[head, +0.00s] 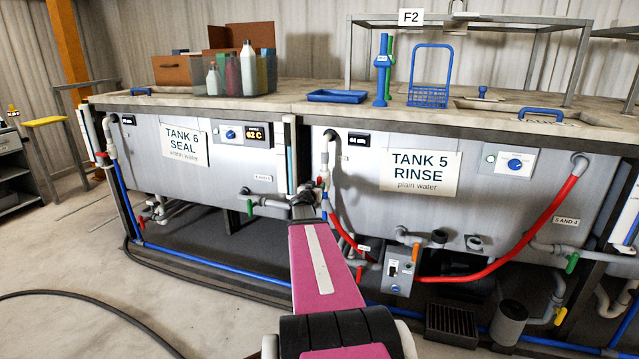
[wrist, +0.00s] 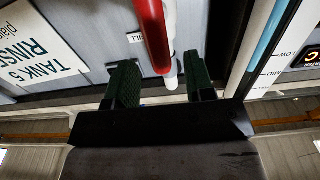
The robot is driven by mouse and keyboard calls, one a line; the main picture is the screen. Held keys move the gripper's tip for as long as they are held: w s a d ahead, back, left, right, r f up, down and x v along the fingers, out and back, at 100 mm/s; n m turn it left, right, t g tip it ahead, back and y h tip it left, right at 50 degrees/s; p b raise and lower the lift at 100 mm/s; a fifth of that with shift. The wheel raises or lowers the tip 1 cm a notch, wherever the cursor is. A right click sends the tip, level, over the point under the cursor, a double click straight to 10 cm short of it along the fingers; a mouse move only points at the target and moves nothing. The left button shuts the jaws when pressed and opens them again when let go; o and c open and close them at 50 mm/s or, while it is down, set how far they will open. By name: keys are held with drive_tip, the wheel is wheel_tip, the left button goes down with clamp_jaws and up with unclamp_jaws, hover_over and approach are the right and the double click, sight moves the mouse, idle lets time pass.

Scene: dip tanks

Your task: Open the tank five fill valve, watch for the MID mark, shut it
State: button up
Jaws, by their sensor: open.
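Tank five (head: 350,185) carries a "TANK 5 RINSE" sign (head: 420,172), seen upside down in the wrist view (wrist: 35,48). Its fill valve's red handle (head: 320,182) is at the left end of the tank, by the grey-white pipe. In the wrist view the red handle (wrist: 151,35) reaches down between the fingers, with the white pipe (wrist: 170,62) behind it. My gripper (wrist: 162,87) is open around them, with gaps on both sides. A light-blue sight strip (wrist: 272,42) stands beside a scale with a LOW mark. I cannot tell its level or the valve's position.
Tank six (head: 215,165) is to the left. A red hose (head: 545,225) loops across tank five's front. A grey switch box (head: 398,270) sits low under tank five. A blue basket (head: 428,95) and blue tray (head: 337,96) are on top.

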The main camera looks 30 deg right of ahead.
sight(318, 184)
drive_tip(key=x, duration=0.5)
drive_tip(key=shift+w+d, duration=0.25)
drive_tip(key=shift+d, duration=0.1)
drive_tip(key=shift+c, duration=0.3)
clamp_jaws()
